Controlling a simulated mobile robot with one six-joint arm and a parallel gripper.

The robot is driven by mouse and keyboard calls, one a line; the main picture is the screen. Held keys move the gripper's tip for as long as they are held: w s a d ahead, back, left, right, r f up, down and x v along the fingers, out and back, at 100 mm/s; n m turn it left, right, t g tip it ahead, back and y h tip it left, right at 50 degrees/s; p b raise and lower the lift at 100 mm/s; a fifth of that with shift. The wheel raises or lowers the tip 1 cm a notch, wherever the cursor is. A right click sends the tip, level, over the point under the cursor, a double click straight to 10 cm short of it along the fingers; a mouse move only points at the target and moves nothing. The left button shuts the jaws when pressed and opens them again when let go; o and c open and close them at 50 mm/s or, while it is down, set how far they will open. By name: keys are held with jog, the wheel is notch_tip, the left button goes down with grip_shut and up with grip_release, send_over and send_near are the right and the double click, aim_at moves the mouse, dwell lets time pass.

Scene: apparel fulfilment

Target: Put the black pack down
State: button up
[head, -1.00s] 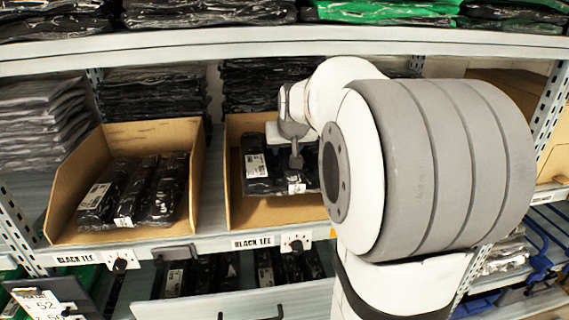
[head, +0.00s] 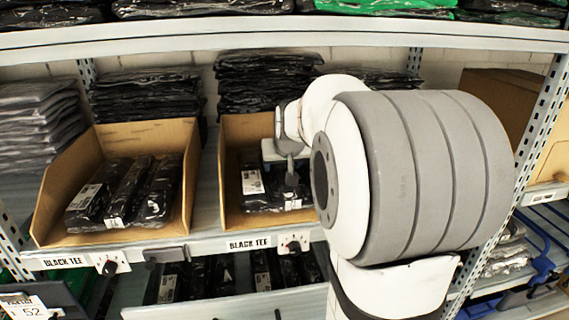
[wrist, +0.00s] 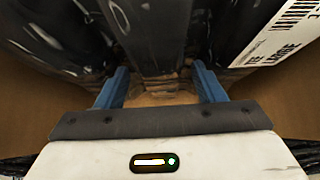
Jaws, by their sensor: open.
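My gripper (head: 291,181) is in the right-hand cardboard bin (head: 236,150) on the middle shelf. In the wrist view its two blue fingers (wrist: 161,88) are apart. Black packs (head: 262,193) with white labels lie in this bin, below and around the fingers. In the wrist view a glossy black pack (wrist: 155,35) lies ahead between and beyond the fingertips, and a labelled pack (wrist: 240,40) lies to the right. My arm hides the right part of the bin. I cannot tell which pack is the one named.
A left cardboard bin (head: 47,208) holds several black packs. Both bins stand behind a shelf edge with "BLACK TEE" labels (head: 248,243). Dark folded stacks (head: 150,95) stand behind. An upper shelf beam (head: 200,38) runs above, and a lower drawer (head: 220,304) below.

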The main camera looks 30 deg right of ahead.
jog(key=shift+s+r, duration=0.2)
jog(key=shift+r, duration=0.3)
jog(key=v, duration=1.1)
jog(key=shift+s+p, duration=0.15)
jog(key=shift+p, duration=0.3)
jog(key=shift+a, duration=0.15)
